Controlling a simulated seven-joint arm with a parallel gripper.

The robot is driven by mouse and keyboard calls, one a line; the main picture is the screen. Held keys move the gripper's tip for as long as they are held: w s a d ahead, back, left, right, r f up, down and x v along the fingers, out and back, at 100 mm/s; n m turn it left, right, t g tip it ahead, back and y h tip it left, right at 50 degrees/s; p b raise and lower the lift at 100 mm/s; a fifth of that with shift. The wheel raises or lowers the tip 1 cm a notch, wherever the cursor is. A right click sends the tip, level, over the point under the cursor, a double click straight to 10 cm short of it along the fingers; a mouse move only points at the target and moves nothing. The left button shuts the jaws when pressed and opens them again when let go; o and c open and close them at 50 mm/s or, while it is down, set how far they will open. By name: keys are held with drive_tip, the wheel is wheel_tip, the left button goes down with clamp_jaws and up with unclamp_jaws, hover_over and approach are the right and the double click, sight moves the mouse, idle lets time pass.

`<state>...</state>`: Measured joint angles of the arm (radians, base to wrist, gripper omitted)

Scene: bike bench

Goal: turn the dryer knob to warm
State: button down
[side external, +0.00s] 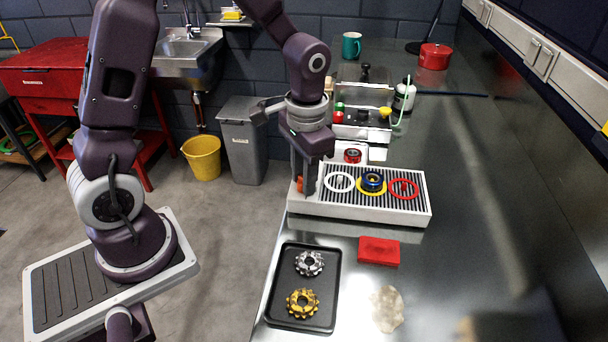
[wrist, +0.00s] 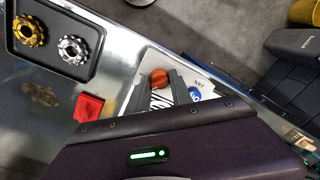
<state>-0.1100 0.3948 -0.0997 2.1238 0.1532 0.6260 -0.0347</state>
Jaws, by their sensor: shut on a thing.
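The dryer (side external: 355,211) is a pale box with a dark slatted top, standing on the metal bench in the side external view. An orange knob (side external: 300,185) is on its left end, partly hidden by my gripper (side external: 309,187). In the wrist view the orange knob (wrist: 159,77) shows between my two fingertips, and my gripper (wrist: 159,88) is shut on it. A pale panel with the lettering "FAN" (wrist: 196,81) and a blue round mark (wrist: 194,93) lies to the right of the fingers. I cannot read the knob's setting.
White, yellow and red rings and a blue-black part (side external: 373,181) are on the dryer's top. A black tray (side external: 283,309) holds a silver and a gold sprocket in front. A red block (side external: 378,251) lies beside it. A bottle (side external: 404,95) stands behind the dryer.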

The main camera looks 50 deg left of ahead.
drive_tip(key=m, duration=0.4)
drive_tip(key=shift+d+m, duration=0.1)
drive_tip(key=shift+m, duration=0.2)
idle(0.4)
drive_tip(key=c, duration=1.2)
unclamp_jaws()
wheel_tip(320, 180, up, 7)
drive_tip(key=shift+s+d+r, duration=0.1)
drive_tip(key=shift+d, duration=0.05)
